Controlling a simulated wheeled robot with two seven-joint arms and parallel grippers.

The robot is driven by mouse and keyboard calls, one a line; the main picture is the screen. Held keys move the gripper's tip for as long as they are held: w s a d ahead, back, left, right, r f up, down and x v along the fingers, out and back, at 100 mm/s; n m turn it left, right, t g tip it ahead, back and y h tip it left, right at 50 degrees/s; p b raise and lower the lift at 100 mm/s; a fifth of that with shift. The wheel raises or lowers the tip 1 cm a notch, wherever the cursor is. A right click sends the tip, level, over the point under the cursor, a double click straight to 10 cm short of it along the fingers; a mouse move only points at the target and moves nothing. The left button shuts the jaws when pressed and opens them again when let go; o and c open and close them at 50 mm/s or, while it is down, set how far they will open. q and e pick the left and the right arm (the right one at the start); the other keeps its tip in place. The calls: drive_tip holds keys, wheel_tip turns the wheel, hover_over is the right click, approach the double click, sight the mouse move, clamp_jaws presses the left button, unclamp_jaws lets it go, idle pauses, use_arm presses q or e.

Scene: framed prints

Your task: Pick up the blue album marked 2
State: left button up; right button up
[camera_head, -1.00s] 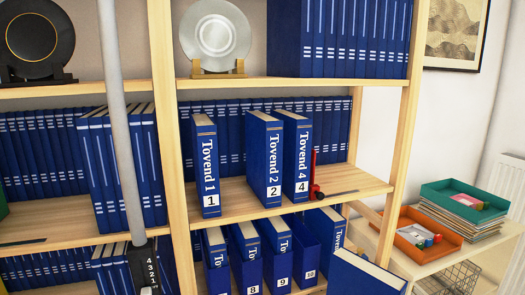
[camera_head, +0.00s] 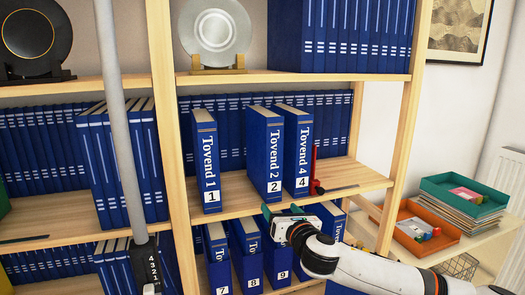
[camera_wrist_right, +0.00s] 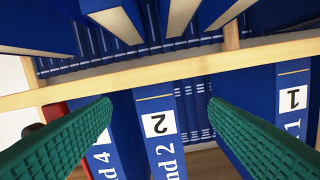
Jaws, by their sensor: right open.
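The blue album marked 2 (camera_head: 264,155) stands upright on the middle shelf (camera_head: 240,198) between album 1 (camera_head: 206,160) and album 4 (camera_head: 296,150). My right gripper (camera_head: 281,212) is open and empty, in front of the shelf and just below album 2. In the right wrist view, which looks upside down, the green fingers (camera_wrist_right: 158,104) are spread wide, with the spine of album 2 (camera_wrist_right: 157,140) showing between them, apart from both. Album 4 (camera_wrist_right: 100,150) and album 1 (camera_wrist_right: 293,98) show to either side. My left gripper is out of view.
A red figure (camera_head: 313,172) stands right of album 4. A row of blue books (camera_head: 234,130) fills the shelf's back. Numbered albums, such as album 7 (camera_head: 218,262), stand below, partly hidden by my arm. A side table with an orange tray (camera_head: 419,232) and green tray (camera_head: 464,192) is right.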

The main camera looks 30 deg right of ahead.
sight(276, 185)
drive_tip(key=r, duration=0.1)
drive_tip(key=d+r+n, duration=0.1)
drive_tip(key=w+r+n, duration=0.1)
drive_tip(key=shift+d+r+t, duration=0.25)
drive_tip(key=shift+r+t, duration=0.15)
drive_tip(key=p+x, duration=0.2)
drive_tip(key=x, duration=0.3)
drive_tip(key=shift+w, duration=0.25)
drive_tip(key=shift+a+f+p+x, duration=0.15)
drive_tip(key=shift+p+x, duration=0.3)
drive_tip(key=shift+x, duration=1)
drive_tip(key=shift+a+f+p+x, duration=0.1)
drive_tip(key=shift+p+x, duration=0.35)
drive_tip(key=shift+x, duration=1.05)
drive_tip(key=shift+c, duration=0.2)
clamp_jaws()
drive_tip(key=shift+r, duration=0.2)
